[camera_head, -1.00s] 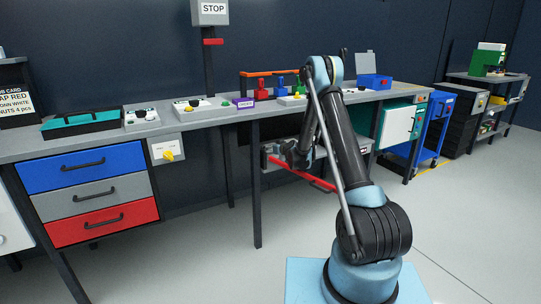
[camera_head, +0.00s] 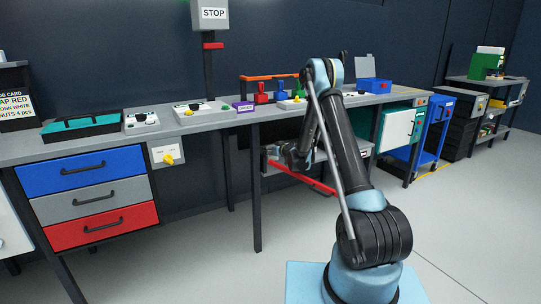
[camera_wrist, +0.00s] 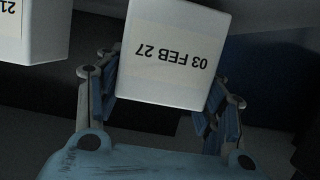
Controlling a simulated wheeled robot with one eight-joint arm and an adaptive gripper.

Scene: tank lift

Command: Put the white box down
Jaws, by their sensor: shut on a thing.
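The white box (camera_wrist: 172,52) is in the middle of the wrist view, with an upside-down label reading "03 FEB 27". My gripper (camera_wrist: 163,98) is shut on it, one finger at each side. A second white box (camera_wrist: 32,30) with a label partly reading "21" is at the left edge, apart from the held one. In the head view my gripper (camera_head: 297,157) is low under the bench, by the shelf (camera_head: 345,158) with the red bar. My arm hides much there, and I cannot make out the held box.
The bench top (camera_head: 215,119) above carries several devices. The floor in front of the bench is clear.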

